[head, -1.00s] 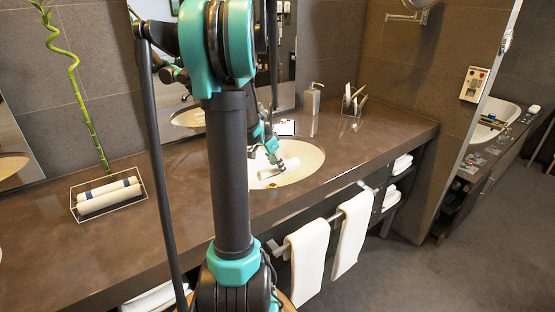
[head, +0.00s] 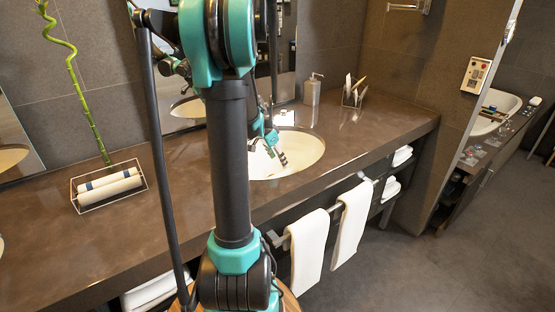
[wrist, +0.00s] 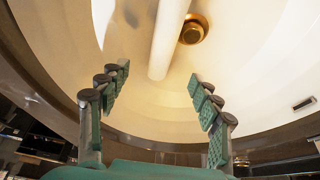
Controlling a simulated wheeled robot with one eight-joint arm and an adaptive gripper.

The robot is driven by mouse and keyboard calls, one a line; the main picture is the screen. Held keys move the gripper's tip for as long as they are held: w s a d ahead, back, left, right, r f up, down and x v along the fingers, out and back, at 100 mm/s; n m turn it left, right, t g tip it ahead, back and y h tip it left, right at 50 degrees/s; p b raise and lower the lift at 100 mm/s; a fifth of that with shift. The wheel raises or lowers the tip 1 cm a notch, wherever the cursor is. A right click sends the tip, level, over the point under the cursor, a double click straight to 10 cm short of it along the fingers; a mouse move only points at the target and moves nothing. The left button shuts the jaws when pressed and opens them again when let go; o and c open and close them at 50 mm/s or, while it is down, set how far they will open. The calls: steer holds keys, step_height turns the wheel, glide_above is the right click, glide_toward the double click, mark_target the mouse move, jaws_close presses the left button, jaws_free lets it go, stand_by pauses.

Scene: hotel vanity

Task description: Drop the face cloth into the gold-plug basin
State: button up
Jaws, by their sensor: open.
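The face cloth (wrist: 167,40) is a white roll. In the wrist view it is inside the cream basin (wrist: 125,100), beside the gold plug (wrist: 192,30) and beyond my fingertips. I cannot tell whether it touches the basin floor. My gripper (wrist: 155,85) is open, with nothing between its fingers. In the head view my gripper (head: 277,150) is over the right-hand basin (head: 308,150), tilted down into it. The cloth does not show in the head view.
A soap dispenser (head: 312,90) and a small holder (head: 353,97) stand behind the basin. Towels (head: 310,245) hang in front.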

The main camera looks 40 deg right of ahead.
steer(key=v, duration=1.2)
steer(key=shift+d, duration=0.1)
stand_by(0.8)
